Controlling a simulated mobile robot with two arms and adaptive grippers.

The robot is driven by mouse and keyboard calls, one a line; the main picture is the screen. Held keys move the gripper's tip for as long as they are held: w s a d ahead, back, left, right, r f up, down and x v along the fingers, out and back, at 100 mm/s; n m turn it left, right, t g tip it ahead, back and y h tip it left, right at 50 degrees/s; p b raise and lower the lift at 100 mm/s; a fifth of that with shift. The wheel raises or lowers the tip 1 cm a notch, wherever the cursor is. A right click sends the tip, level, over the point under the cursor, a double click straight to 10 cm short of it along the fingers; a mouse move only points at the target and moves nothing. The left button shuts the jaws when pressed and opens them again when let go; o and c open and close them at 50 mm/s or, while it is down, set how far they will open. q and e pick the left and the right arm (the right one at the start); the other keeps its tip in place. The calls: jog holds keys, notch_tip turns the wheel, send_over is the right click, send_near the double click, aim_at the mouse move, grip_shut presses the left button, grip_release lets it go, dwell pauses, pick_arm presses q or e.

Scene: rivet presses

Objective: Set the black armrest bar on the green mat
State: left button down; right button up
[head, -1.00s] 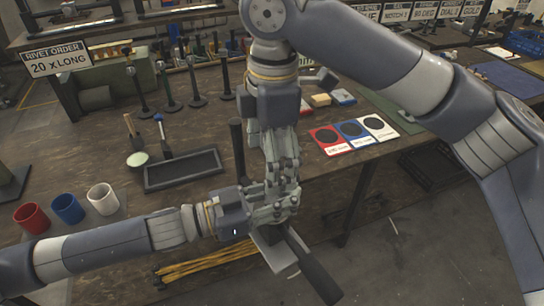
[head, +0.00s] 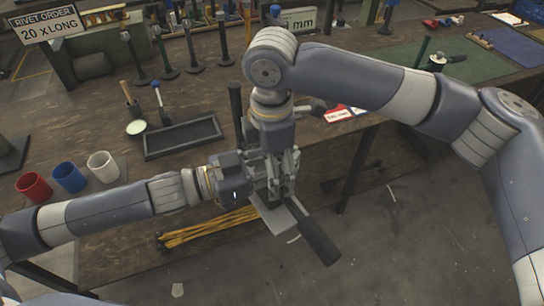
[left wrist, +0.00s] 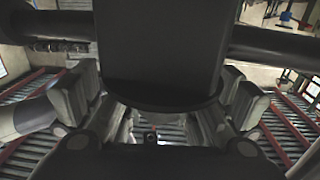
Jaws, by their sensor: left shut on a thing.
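The black armrest bar (head: 319,241) slants down to the right from my grippers, above the floor in front of the bench. A grey plate (head: 281,217) shows at its upper end. My left gripper (head: 268,179) is shut on it. In the left wrist view a broad black part (left wrist: 163,50) fills the space between the fingers. My right gripper (head: 284,172) comes down from above, right beside the left one. Whether its fingers are open or touching the bar is hidden. The green mat (head: 485,68) lies on the bench at the upper right, partly behind my right arm.
A black tray (head: 182,139), a mallet (head: 132,101) and red, blue and white cups (head: 68,178) stand on the bench at left. A tool with a dark handle (head: 438,62) is on the green mat. A blue mat (head: 512,44) lies beyond.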

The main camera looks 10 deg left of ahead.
pick_arm(q)
jog(key=shift+r, duration=0.1)
pick_arm(e)
jog(key=c, duration=1.5)
pick_arm(q)
jog(key=c, duration=1.4)
grip_release()
jog(key=shift+o, duration=0.5)
jog(key=shift+o, duration=0.3)
